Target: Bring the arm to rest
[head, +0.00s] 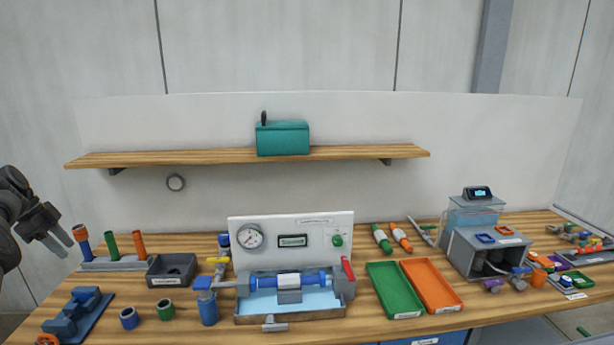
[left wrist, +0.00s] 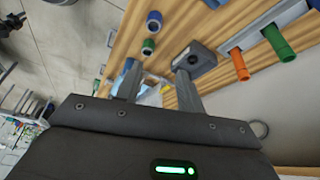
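My left gripper (head: 66,247) is at the left edge of the head view, raised in the air beside the left end of the bench. In the left wrist view its two fingers (left wrist: 156,70) stand apart with nothing held between them. It is clear of the bench items in the head view. My right gripper is in neither view.
The wooden bench (head: 190,322) holds a rack (head: 115,263) of coloured tubes, a dark block (head: 171,270), a blue fixture (head: 77,314), a gauge panel (head: 290,226), a green tray (head: 395,290) and an orange tray (head: 431,286). A shelf (head: 200,157) carries a teal box (head: 283,138).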

